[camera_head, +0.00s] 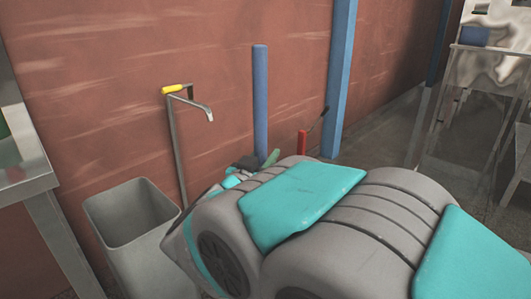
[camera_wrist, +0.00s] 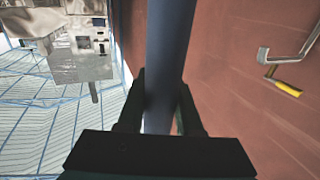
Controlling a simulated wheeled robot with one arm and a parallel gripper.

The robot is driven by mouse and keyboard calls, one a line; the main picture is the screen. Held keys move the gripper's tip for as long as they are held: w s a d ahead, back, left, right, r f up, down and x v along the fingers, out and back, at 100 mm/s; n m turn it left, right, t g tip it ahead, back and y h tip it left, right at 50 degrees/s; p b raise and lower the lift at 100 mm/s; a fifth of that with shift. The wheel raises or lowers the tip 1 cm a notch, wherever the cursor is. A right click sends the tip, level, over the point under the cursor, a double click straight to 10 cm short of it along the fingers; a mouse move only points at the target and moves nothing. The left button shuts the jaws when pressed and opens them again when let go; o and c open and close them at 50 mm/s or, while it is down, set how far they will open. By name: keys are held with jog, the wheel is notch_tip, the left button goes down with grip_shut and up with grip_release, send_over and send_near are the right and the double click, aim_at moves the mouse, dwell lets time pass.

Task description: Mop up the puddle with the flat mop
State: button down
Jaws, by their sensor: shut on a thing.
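The blue upright pole (camera_head: 260,95), which looks like the flat mop's handle, stands nearly vertical in front of the red wall. In the wrist view the blue handle (camera_wrist: 168,55) runs between the two dark fingers of my gripper (camera_wrist: 162,112), which is shut on it. In the head view my gripper (camera_head: 256,162) is at the lower part of the visible pole, largely hidden behind my own grey and teal arm. The mop's head and the puddle are not visible in either view.
A grey open bin (camera_head: 130,225) stands at lower left beside a tap pipe with a yellow handle (camera_head: 178,88). A steel table (camera_head: 35,185) is at the left edge. A blue column (camera_head: 340,75), a small red object (camera_head: 302,142) and steel equipment (camera_head: 480,75) are to the right.

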jog(key=w+d, duration=0.7)
jog(key=w, duration=0.2)
jog(key=shift+w+d, duration=0.15)
dwell(1.5)
jog(key=shift+f+b, duration=1.05)
jog(key=shift+f, duration=1.3)
jog(key=shift+w, duration=0.1)
